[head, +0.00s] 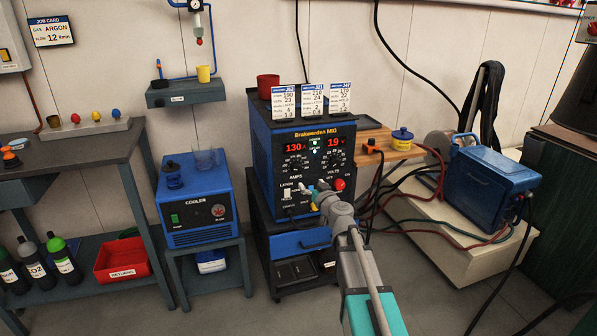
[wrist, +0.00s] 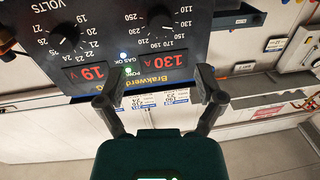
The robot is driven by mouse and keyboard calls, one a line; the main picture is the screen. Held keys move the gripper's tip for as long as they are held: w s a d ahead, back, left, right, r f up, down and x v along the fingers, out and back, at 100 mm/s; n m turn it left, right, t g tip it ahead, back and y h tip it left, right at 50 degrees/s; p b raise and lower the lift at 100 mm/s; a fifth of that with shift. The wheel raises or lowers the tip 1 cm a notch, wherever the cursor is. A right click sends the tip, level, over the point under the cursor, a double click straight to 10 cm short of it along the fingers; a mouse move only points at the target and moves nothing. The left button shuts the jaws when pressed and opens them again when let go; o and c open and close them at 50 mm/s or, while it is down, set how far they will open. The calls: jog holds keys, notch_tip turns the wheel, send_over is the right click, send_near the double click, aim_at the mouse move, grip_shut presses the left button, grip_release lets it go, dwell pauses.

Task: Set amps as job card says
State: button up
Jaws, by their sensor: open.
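The blue welder (head: 262,152) has a black front panel with a red amps display (head: 295,148) reading 130 A and a volts display (head: 334,143) reading 19 V. The amps dial (head: 296,163) sits under its display; it shows upside down in the wrist view (wrist: 168,31), left of the volts dial on the machine. Three job cards stand on top: the left card (head: 285,102) seems to read 190, the middle card (head: 313,99) 210, the right card (head: 340,98) 170; small lines are hard to read. My gripper (head: 323,188) is open and empty before the lower panel, apart from the amps dial.
A wall job card (head: 51,31) reads argon, flow 12. A red knob (head: 339,184) and a latch switch (head: 287,194) are near my gripper. The cooler (head: 198,200) stands left; cables and a blue box (head: 492,187) are right. A red cup (head: 268,86) is on top.

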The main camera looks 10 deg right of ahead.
aim_at(298, 170)
jog(key=x, duration=1)
jog(key=shift+w+a, duration=0.1)
jog(key=shift+w, duration=0.2)
jog(key=c, duration=1.2)
jog(key=shift+o, duration=0.2)
